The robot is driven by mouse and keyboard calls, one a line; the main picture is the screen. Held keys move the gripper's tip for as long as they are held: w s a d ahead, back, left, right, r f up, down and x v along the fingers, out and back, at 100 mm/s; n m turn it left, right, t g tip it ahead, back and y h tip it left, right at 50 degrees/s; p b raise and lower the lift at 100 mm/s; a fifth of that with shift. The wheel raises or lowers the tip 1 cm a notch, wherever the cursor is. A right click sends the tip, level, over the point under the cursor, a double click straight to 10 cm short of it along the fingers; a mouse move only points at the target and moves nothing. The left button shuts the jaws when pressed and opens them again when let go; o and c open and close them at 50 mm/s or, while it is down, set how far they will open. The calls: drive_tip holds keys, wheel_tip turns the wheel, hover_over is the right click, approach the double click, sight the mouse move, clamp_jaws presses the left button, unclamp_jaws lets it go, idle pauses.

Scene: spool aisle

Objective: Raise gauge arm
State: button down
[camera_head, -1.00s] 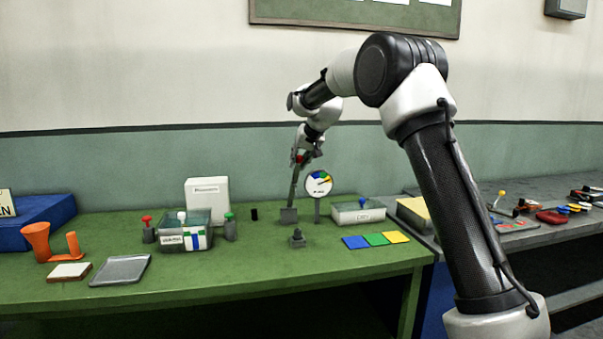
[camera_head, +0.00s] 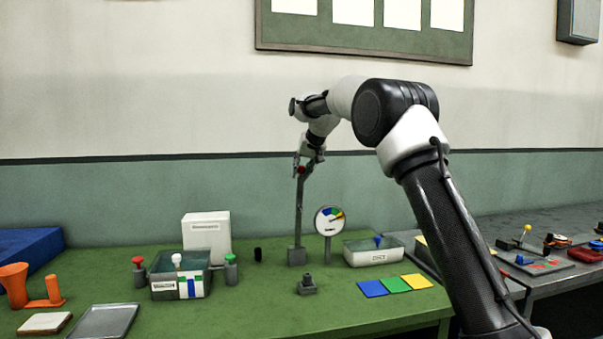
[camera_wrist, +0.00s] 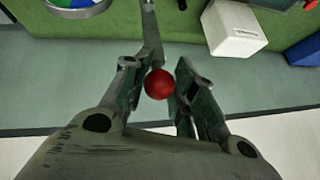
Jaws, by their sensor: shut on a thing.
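The gauge arm (camera_head: 299,215) is a thin grey lever rising from a grey block on the green bench in the head view. It stands nearly upright, leaning very slightly right. Its red ball knob (camera_wrist: 159,84) sits between my fingers in the wrist view. My gripper (camera_head: 302,167) is shut on this knob at the lever's top. The round gauge dial (camera_head: 329,219), with coloured sectors, stands on a post just right of the lever. The dial also shows cut off at the upper left of the wrist view (camera_wrist: 82,5). Its needle reading is too small to tell.
A white box (camera_head: 206,237), a grey bin (camera_head: 180,280) and red and green knobs stand left of the lever. A small grey block (camera_head: 307,286) is in front. A white tray (camera_head: 372,252) and coloured tiles (camera_head: 398,284) lie right.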

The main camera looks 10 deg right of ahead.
drive_tip(key=shift+f, duration=0.35)
drive_tip(key=c, duration=1.1)
unclamp_jaws()
drive_tip(key=shift+w+a+f, duration=0.1)
drive_tip(key=shift+w, duration=0.05)
drive_tip(key=shift+c, duration=0.2)
drive_tip(key=shift+r, duration=0.25)
drive_tip(key=shift+s+r, duration=0.2)
drive_tip(key=shift+r, duration=0.1)
drive_tip(key=v, duration=1.1)
